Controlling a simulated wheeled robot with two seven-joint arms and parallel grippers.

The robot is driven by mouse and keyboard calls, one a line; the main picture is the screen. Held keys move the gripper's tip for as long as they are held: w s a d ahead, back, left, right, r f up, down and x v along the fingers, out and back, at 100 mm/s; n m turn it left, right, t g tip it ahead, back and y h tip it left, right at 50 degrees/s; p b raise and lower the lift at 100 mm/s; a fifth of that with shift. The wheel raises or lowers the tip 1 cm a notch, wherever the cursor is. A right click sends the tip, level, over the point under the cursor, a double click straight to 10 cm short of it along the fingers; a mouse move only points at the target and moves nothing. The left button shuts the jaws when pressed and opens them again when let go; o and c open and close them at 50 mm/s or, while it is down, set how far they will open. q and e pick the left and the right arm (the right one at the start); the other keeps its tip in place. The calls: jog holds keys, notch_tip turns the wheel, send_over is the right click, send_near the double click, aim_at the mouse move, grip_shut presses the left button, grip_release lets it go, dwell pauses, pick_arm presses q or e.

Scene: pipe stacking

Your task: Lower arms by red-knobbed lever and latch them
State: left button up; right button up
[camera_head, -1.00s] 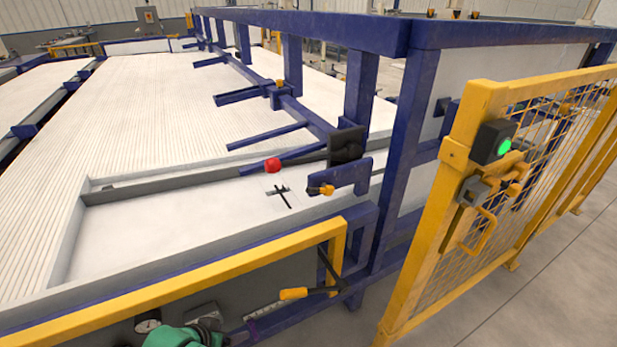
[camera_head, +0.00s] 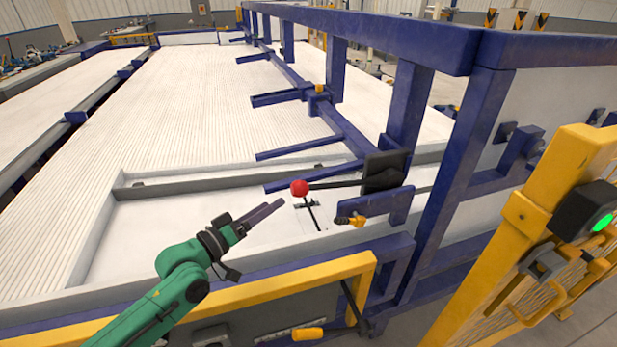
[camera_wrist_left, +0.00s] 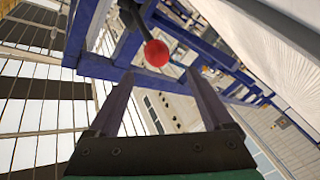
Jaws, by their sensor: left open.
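The lever's red knob (camera_head: 299,188) shows in the head view at the left end of a dark rod (camera_head: 335,184) that runs from a black block (camera_head: 384,172) on the blue frame. My left gripper (camera_head: 272,207) is left of and slightly below the knob in the picture, apart from it. In the left wrist view the red knob (camera_wrist_left: 156,53) sits ahead of and between the two open fingers (camera_wrist_left: 158,100), with nothing held. Blue arms (camera_head: 297,145) stick out to the left from the long blue beam. A yellow-tipped latch handle (camera_head: 351,221) is on the bracket below the lever. My right gripper is not in view.
A yellow rail (camera_head: 270,285) runs along the near edge, with a yellow-handled lever (camera_head: 307,333) below it. A yellow mesh gate (camera_head: 530,250) with a green-lit box stands at the right. The white ribbed bed (camera_head: 180,110) is open at the left.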

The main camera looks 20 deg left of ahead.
aim_at(306, 183)
pick_arm(q)
jog(key=p+x, duration=0.2)
jog(key=x, duration=1.1)
jog(key=shift+d+r, duration=0.1)
jog(key=shift+d, duration=0.15)
jog(key=shift+c, duration=0.2)
grip_shut()
